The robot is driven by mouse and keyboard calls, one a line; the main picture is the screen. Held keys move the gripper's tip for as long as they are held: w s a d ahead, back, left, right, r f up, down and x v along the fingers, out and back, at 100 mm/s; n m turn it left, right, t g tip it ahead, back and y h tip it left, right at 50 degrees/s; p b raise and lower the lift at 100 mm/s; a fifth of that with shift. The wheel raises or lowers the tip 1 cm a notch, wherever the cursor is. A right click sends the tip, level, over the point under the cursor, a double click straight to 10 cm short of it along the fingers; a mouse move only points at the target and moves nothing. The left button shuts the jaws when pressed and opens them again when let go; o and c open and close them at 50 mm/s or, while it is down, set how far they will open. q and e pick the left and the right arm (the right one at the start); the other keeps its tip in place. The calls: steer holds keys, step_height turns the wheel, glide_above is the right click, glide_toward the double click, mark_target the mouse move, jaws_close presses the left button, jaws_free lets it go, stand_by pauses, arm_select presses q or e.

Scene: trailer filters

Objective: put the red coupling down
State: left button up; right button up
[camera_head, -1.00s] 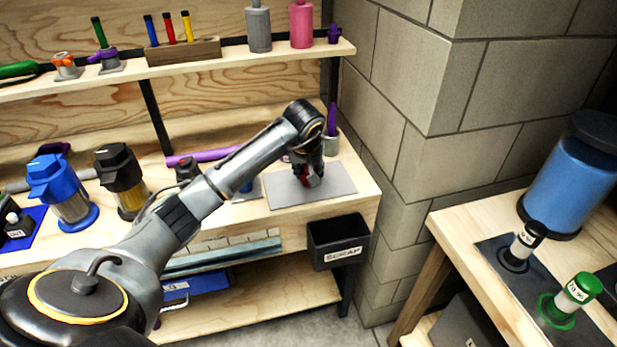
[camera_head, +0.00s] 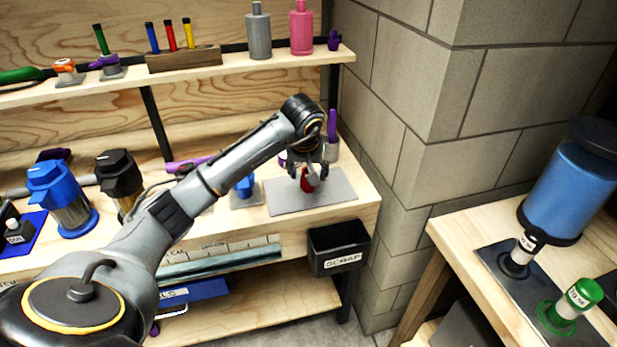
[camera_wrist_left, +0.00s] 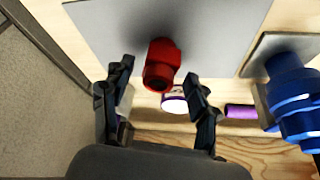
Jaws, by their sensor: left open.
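The red coupling (camera_head: 308,182) is on the grey plate (camera_head: 335,192) at the right end of the bench. My left gripper (camera_head: 308,170) is just above it, its fingers spread open. In the left wrist view the coupling (camera_wrist_left: 161,64) shows against the plate (camera_wrist_left: 215,35), just beyond the fingertips of the left gripper (camera_wrist_left: 158,92), with a visible gap to each finger. Nothing is held. My right gripper is not in view.
A blue fitting (camera_head: 245,186) sits on a small plate to the left. A black scrap bin (camera_head: 338,245) hangs at the bench front. A purple marker in a cup (camera_head: 331,150) stands behind the plate. A block wall (camera_head: 400,130) is close on the right.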

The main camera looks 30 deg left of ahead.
arm_select(q)
steer(key=v, duration=0.9)
